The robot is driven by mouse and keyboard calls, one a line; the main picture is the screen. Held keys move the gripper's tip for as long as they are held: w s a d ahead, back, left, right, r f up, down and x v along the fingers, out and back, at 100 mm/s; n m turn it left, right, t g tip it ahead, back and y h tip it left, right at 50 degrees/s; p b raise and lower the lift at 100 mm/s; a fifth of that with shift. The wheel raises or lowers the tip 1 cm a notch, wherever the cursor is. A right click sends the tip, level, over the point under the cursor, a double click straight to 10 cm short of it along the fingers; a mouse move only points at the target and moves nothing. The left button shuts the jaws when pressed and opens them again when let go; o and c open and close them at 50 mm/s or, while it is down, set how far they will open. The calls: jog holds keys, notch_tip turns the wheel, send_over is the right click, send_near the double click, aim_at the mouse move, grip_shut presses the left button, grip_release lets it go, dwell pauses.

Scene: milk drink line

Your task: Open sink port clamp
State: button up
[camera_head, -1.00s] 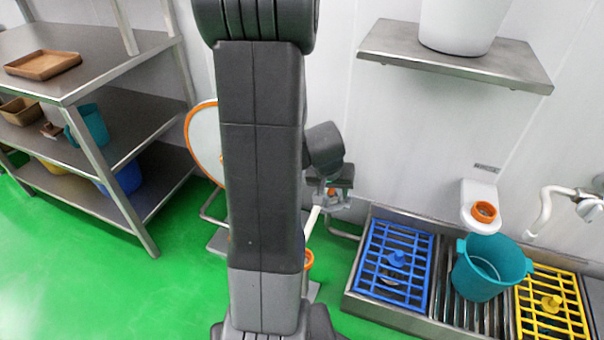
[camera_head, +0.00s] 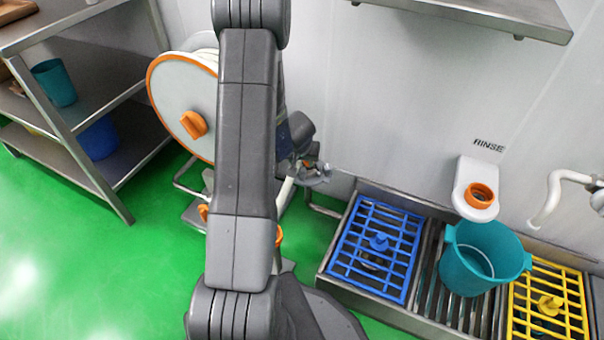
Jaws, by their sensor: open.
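My gripper (camera_head: 314,173) is in the middle of the view, partly behind my own arm, in front of the wall and left of the sink trough. It is open. A small orange piece shows at its jaws; I cannot tell whether it is part of a clamp. A white hose (camera_head: 286,192) runs down just left of the jaws; I cannot tell whether they touch. The metal sink trough (camera_head: 421,316) stands to the right along the wall. I cannot clearly make out the port clamp; my arm hides the area left of the gripper.
A hose reel (camera_head: 178,105) with an orange knob stands left of my arm. The trough holds a blue grate (camera_head: 376,246), a teal bucket (camera_head: 470,285) and a yellow grate (camera_head: 547,300). A white holder with an orange ring (camera_head: 480,195) is under RINSE. A shelf rack (camera_head: 105,185) stands left.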

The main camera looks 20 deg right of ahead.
aim_at(303, 169)
jog(key=b+x, duration=0.3)
jog(key=x, duration=0.5)
jog(key=shift+f+b, duration=0.15)
jog(key=shift+b, duration=0.15)
grip_shut()
